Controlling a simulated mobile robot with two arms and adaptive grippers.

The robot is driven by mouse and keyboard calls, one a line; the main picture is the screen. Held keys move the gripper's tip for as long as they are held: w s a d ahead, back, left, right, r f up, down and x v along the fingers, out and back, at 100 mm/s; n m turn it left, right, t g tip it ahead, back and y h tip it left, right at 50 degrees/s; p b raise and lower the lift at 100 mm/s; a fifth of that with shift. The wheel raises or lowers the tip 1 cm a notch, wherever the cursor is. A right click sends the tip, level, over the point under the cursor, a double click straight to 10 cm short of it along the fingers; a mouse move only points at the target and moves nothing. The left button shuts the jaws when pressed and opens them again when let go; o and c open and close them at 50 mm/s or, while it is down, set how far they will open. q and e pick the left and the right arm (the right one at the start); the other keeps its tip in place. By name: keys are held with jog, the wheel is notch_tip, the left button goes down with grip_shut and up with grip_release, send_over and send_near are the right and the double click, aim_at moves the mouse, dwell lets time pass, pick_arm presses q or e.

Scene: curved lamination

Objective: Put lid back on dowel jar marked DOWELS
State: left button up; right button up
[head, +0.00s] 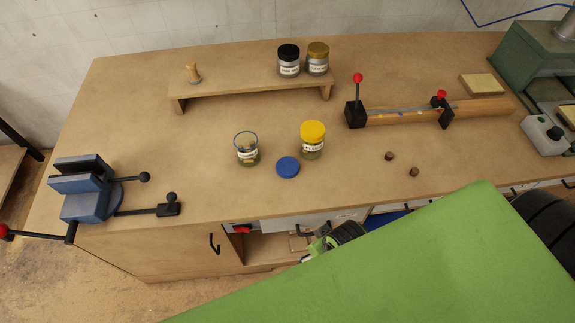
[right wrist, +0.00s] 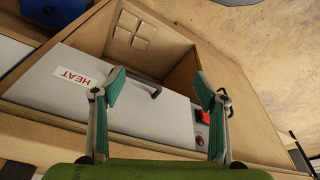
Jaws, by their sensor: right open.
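An open glass jar (head: 247,150) with a white label stands on the bench, with small pieces inside; its label is too small to read. A blue lid (head: 288,167) lies flat on the bench, just right of that jar and apart from it. My right gripper (right wrist: 160,82) is open and empty in the right wrist view, in front of the bench's cabinet front. In the head view only a part of a gripper shows below the bench's front edge, beside my green arm. My left gripper is not in view.
A yellow-lidded jar (head: 312,141) stands close behind the blue lid. A raised shelf (head: 250,88) holds two more jars. A blue vise (head: 88,190), a clamping jig (head: 405,113) and two small brown plugs (head: 401,164) are on the bench. A grey HEAT drawer (right wrist: 110,95) shows below.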

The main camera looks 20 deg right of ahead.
jog(key=w+a+r+n+y, duration=0.1)
jog(key=w+a+r+n, duration=0.2)
jog(key=r, duration=0.9)
jog(key=w+a+r+n+y, duration=0.2)
jog(key=w+a+r+n, duration=0.1)
jog(key=w+a+n, duration=0.5)
jog(key=w+d+r+n+g+h, duration=0.3)
jog(key=w+d+r+n, duration=0.1)
jog(key=w+d+r, duration=0.5)
jog(key=w+d, duration=0.2)
jog(key=w, duration=0.1)
jog(key=shift+w+d+r, duration=0.25)
jog(key=shift+w, duration=0.1)
jog(key=p, duration=0.1)
send_over(287, 166)
notch_tip(287, 166, down, 9)
jog(key=shift+r, duration=0.15)
jog(key=shift+p, duration=0.3)
